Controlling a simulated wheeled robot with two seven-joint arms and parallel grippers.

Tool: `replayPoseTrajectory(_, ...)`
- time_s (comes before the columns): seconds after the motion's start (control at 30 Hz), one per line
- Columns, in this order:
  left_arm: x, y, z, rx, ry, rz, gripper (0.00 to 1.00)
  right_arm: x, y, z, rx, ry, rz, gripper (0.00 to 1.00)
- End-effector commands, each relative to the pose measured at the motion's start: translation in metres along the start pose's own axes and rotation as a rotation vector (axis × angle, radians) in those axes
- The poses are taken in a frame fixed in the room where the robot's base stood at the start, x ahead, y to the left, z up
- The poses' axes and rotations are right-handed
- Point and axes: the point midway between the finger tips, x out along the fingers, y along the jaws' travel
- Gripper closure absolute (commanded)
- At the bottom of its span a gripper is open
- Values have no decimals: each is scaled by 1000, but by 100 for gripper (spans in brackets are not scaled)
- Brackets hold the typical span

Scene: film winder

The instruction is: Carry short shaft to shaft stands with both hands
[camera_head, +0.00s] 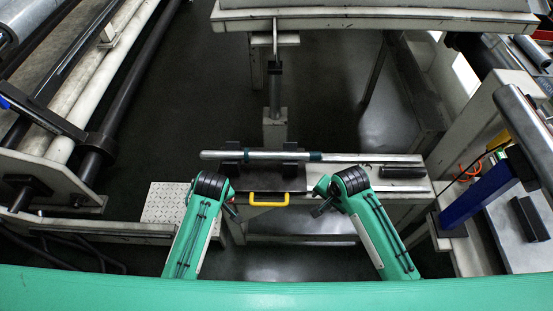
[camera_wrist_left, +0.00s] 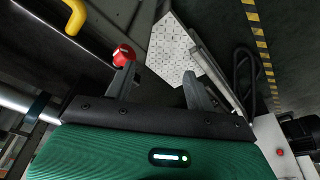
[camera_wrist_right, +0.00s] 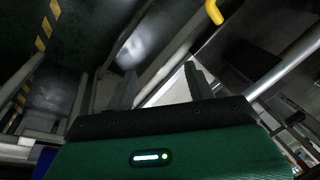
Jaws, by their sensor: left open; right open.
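The short shaft (camera_head: 265,155), a silver bar with dark green bands, lies level across two black shaft stands (camera_head: 290,148) on the bench in the head view. A silver bar with a green band, likely this shaft (camera_wrist_left: 14,98), shows at the left edge of the left wrist view. A silver bar (camera_wrist_right: 298,52) also crosses the right side of the right wrist view. My left gripper (camera_wrist_left: 160,84) is open and empty, in front of the bench's left part. My right gripper (camera_wrist_right: 160,82) is open and empty, in front of its right part. Both are apart from the shaft.
A yellow handle (camera_head: 268,199) sits on the bench front between my arms. A white patterned plate (camera_head: 165,203) is left of the bench. A black cylinder (camera_head: 403,172) lies at the bench's right. Rollers stand at left, and a blue post (camera_head: 478,194) at right.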

Motion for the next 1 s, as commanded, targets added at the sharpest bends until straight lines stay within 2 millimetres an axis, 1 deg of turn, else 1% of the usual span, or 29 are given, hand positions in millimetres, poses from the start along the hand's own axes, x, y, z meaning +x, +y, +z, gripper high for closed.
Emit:
replayPoseTrajectory(0.03,-10,10,-11,-58,11,-5,45,-10,-12,-7,42,4,-2,46)
replayPoseTrajectory(0.1,-24,21,-25,-148,24,-21,45,-22,-28,-16,121,2,2,46)
replayPoseTrajectory(0.27,-48,53,-58,-365,62,-59,45,-42,-61,-44,325,12,28,46)
replayPoseTrajectory(0.4,-71,84,-90,-574,113,-91,45,-59,-89,-74,539,40,59,46)
replayPoseTrajectory(0.5,-88,102,-108,-707,152,-108,45,-71,-104,-94,680,66,79,46)
replayPoseTrajectory(0.6,-101,114,-122,-809,184,-118,45,-82,-114,-109,789,90,93,46)
replayPoseTrajectory(0.7,-110,122,-130,-875,208,-124,45,-89,-120,-119,862,107,99,46)
replayPoseTrajectory(0.8,-115,125,-134,-907,218,-125,45,-92,-122,-123,897,115,104,46)
replayPoseTrajectory(1.0,-116,125,-134,-914,220,-126,45,-93,-122,-123,906,116,105,46)
